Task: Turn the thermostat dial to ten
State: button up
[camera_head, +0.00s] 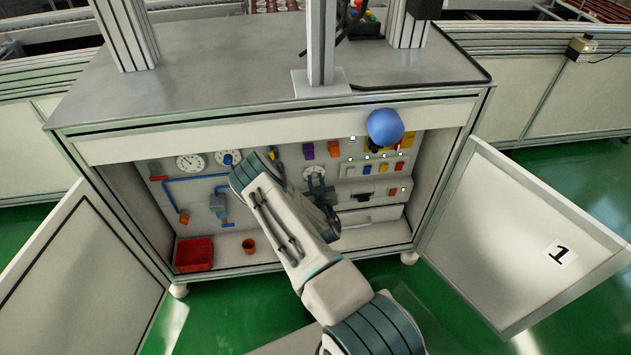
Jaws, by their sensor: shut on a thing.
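My gripper (316,184) is at the back panel inside the open cabinet, at a round white dial (314,171), which I take to be the thermostat dial. My gripper is shut on the dial's knob, mostly hidden behind the fingers and my wrist. The dial's scale and pointer are too small and too covered to read. Another white dial with a blue knob (228,157) is on the panel to the left, clear of my gripper.
A gauge (190,162) and blue pipes (195,179) are at left. A blue ball-like object (385,127) is at the upper edge. Open doors (520,235) flank the cabinet.

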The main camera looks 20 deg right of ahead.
jog(key=shift+f+m, duration=0.1)
jog(key=shift+m, duration=0.5)
jog(key=o, duration=1)
jog(key=shift+s, duration=0.1)
jog(key=p+v, duration=0.2)
jog(key=v, duration=1.1)
jog(key=shift+s+a, duration=0.15)
jog(key=shift+s, duration=0.2)
